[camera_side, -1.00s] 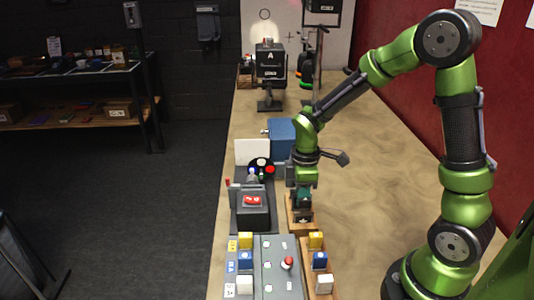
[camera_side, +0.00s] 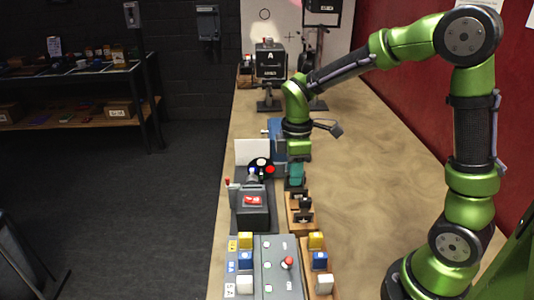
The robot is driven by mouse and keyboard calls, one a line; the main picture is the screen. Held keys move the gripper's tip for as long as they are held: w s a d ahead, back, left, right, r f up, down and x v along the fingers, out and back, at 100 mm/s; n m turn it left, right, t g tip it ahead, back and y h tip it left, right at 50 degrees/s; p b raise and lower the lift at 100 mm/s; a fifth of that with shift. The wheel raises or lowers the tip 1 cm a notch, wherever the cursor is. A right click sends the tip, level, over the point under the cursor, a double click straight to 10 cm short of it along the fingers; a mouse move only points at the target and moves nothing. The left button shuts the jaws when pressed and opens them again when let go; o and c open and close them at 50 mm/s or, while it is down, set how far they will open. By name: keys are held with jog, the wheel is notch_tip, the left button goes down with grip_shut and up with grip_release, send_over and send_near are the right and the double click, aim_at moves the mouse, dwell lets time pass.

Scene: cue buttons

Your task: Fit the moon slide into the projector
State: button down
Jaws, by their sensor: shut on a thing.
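The projector (camera_side: 252,207) is a dark grey box with a red marking on top, left of my gripper. A colour wheel with red and white discs (camera_side: 264,166) stands at its far end. A wooden rack (camera_side: 291,219) with dark slots stands right of the projector, and dark slide-like pieces (camera_side: 304,204) show in it. My gripper (camera_side: 295,189) points down just above the far end of the rack, shut on a small dark thing, seemingly a slide. Its picture is too small to read, so I cannot tell whether it is the moon slide.
A white screen card (camera_side: 252,152) and a blue box (camera_side: 277,130) stand behind the projector. In front is a grey panel with a red-topped lever (camera_side: 287,263), flanked by coloured blocks (camera_side: 246,261).

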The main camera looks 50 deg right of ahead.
jog(key=w+a, duration=0.1)
jog(key=w, duration=0.1)
jog(key=w+a, duration=0.1)
jog(key=w, duration=0.2)
jog(key=w+a+r, duration=0.1)
jog(key=w, duration=0.1)
jog(key=shift+w+a, duration=0.15)
jog(key=shift+a, duration=0.1)
jog(key=shift+w+a+f, duration=0.25)
jog(key=shift+w+f, duration=0.25)
jog(key=shift+w, duration=0.25)
jog(key=shift+w+a+f, duration=0.25)
jog(key=shift+w+f, duration=0.2)
jog(key=shift+w, duration=0.25)
jog(key=shift+f, duration=2)
dwell(1.6)
jog(key=c, duration=0.8)
grip_release()
jog(key=shift+c, duration=0.2)
jog(key=shift+o, duration=0.3)
notch_tip(320, 180, up, 7)
